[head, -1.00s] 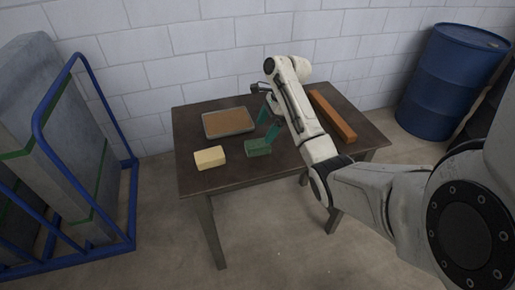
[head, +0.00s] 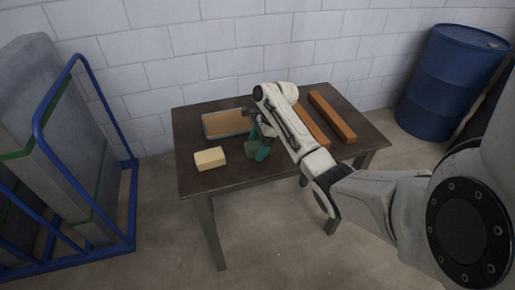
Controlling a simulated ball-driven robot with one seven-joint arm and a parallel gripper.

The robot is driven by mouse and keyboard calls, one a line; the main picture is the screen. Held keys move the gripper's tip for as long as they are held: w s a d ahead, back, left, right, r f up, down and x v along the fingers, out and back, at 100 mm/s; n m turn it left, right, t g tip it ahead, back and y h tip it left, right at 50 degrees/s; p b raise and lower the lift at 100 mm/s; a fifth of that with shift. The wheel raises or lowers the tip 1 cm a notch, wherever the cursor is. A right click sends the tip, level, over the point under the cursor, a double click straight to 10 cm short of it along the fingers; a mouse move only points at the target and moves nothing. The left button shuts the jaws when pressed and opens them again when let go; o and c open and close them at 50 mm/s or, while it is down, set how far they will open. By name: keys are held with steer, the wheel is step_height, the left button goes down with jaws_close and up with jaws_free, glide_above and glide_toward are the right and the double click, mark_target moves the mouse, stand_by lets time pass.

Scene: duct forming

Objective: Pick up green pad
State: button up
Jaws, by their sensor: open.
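The green pad (head: 250,151) lies on the dark table, right of the yellow block, and is partly hidden by my gripper. The fingers are apart. I cannot tell whether they touch the pad or stand on both sides of it.
The dark table (head: 215,182) also holds a yellow block (head: 210,159), a grey-rimmed tray with a brown surface (head: 226,123) and two orange-brown bars (head: 332,117), one partly behind my arm. A blue drum (head: 450,82) and a blue rack (head: 128,215) stand beside the table.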

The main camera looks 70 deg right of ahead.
mark_target(254, 145)
steer(key=shift+c, duration=0.3)
steer(key=c, duration=1)
steer(key=shift+f, duration=0.1)
step_height(254, 145, up, 4)
steer(key=shift+s+a, duration=0.1)
steer(key=shift+a, duration=0.05)
steer(key=s+a+r+p, duration=0.7)
steer(key=s+r+p, duration=0.2)
steer(key=s+p, duration=0.2)
steer(key=shift+s+r+p, duration=0.15)
steer(key=shift+s+p, duration=0.25)
steer(key=shift+p, duration=0.25)
